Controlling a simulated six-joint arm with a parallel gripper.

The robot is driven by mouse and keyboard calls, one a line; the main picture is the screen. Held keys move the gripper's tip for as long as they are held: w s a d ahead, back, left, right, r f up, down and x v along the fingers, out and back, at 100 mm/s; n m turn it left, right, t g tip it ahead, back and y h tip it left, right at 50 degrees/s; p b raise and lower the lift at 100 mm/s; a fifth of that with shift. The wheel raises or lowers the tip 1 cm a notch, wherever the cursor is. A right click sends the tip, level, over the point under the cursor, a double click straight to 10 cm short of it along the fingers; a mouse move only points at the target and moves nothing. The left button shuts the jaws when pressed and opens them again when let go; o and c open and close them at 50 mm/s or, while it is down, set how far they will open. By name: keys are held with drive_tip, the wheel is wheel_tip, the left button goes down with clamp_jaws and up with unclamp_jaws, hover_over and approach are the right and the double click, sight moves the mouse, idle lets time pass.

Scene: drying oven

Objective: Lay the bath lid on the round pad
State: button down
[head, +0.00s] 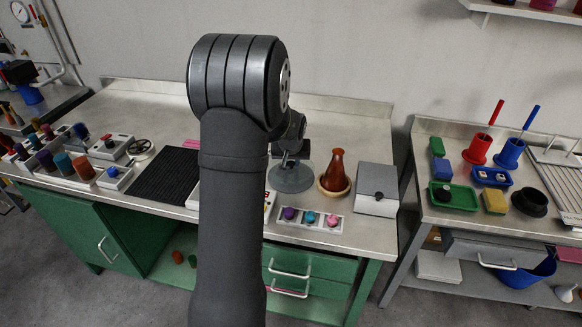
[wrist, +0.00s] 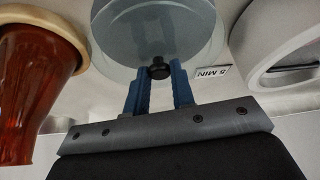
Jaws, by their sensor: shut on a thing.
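The bath lid (wrist: 125,30) is a translucent grey disc with a small black knob (wrist: 159,68). My gripper (wrist: 160,78) has its two blue fingers shut on the knob. In the head view the grey disc (head: 291,180) lies below my gripper (head: 290,158), between my arm and the red-brown flask. The lid looks level and close to the bench top; I cannot tell whether it touches down. No separate round pad is clear; anything under the lid is hard to make out.
A red-brown flask (head: 337,168) stands in a tan ring beside the lid. A grey box (head: 376,190) is farther right, and a rack with coloured knobs (head: 310,218) is in front. A pale ring (wrist: 262,55) and a "5 MIN" label (wrist: 211,76) show in the wrist view.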

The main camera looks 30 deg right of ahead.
drive_tip(key=shift+f, duration=1.25)
drive_tip(key=shift+f, duration=0.15)
drive_tip(key=c, duration=1.2)
unclamp_jaws()
drive_tip(key=shift+c, duration=0.2)
drive_tip(key=v, duration=1.2)
